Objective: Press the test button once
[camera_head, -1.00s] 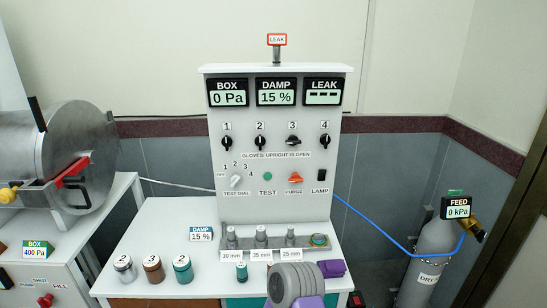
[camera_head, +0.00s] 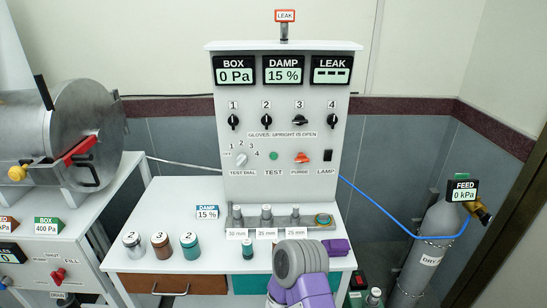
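The test button (camera_head: 273,156) is a small round green button above the TEST label, on the white upright panel (camera_head: 283,185). It stands between the test dial (camera_head: 241,159) and the orange purge knob (camera_head: 302,157). Nothing covers it. The LEAK display (camera_head: 331,70) shows dashes. The grey and purple links of my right arm (camera_head: 300,265) show at the bottom centre, over the bench's front edge and well below the button. No fingers of my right gripper show. My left arm and gripper are out of view.
Three lidded jars stand on the bench (camera_head: 170,210) beside a DAMP 15 % sign (camera_head: 207,212). Short posts on a grey rail (camera_head: 283,221) stand below the panel. A steel chamber (camera_head: 85,125) is at left; a gas cylinder (camera_head: 425,250) with a blue hose is at right.

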